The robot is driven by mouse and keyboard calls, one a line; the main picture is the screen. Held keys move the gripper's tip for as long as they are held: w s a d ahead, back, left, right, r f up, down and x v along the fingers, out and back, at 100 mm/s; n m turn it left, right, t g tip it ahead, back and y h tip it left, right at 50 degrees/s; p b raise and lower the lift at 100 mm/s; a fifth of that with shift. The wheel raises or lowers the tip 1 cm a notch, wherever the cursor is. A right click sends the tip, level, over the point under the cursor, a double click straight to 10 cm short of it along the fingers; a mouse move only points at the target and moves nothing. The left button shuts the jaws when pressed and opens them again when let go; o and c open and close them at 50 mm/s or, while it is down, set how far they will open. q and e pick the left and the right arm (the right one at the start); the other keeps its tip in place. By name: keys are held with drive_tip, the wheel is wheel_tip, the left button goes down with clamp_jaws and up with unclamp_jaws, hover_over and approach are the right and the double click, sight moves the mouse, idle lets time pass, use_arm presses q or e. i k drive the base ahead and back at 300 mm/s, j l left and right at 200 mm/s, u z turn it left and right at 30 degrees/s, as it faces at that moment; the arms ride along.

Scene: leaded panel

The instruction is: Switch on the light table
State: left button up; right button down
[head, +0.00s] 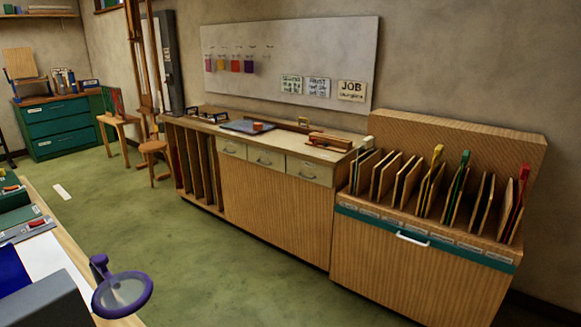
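No light table can be made out for certain, and I see no switch. A bench (62,240) runs in at the lower left, cut off by the frame edge. On it lies a flat white panel (45,257) beside a dark blue one (12,275); I cannot tell whether either belongs to a light table. No glow shows there. A purple-rimmed round magnifier (122,294) stands at the bench's near end. Neither of my grippers is in view.
A wooden counter with drawers (262,157) and a rack of upright sheets (400,262) line the right wall. A stool (153,148), a small wooden table (118,122) and a green cabinet (62,124) stand farther back. Green floor (200,255) between bench and counter is clear.

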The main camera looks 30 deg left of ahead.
sight(39, 223)
drive_tip(key=i+l+u, duration=0.1)
drive_tip(key=i, duration=0.3)
drive_tip(key=i+l, duration=0.1)
drive_tip(key=i, duration=0.3)
drive_tip(key=i+l+u, duration=0.15)
drive_tip(key=i, duration=0.25)
drive_tip(key=i+j+u, duration=0.1)
drive_tip(key=i+u, duration=0.85)
drive_tip(key=u, duration=0.2)
drive_tip(key=i+u, duration=0.6)
drive_tip(key=u, duration=0.2)
drive_tip(key=i+u, duration=0.6)
drive_tip(key=u, duration=0.2)
drive_tip(key=i+l+u, duration=0.2)
drive_tip(key=u, duration=0.15)
drive_tip(key=i+l+u, duration=0.15)
drive_tip(key=u, duration=0.25)
drive_tip(key=i+l+u, duration=0.65)
drive_tip(key=l, duration=0.15)
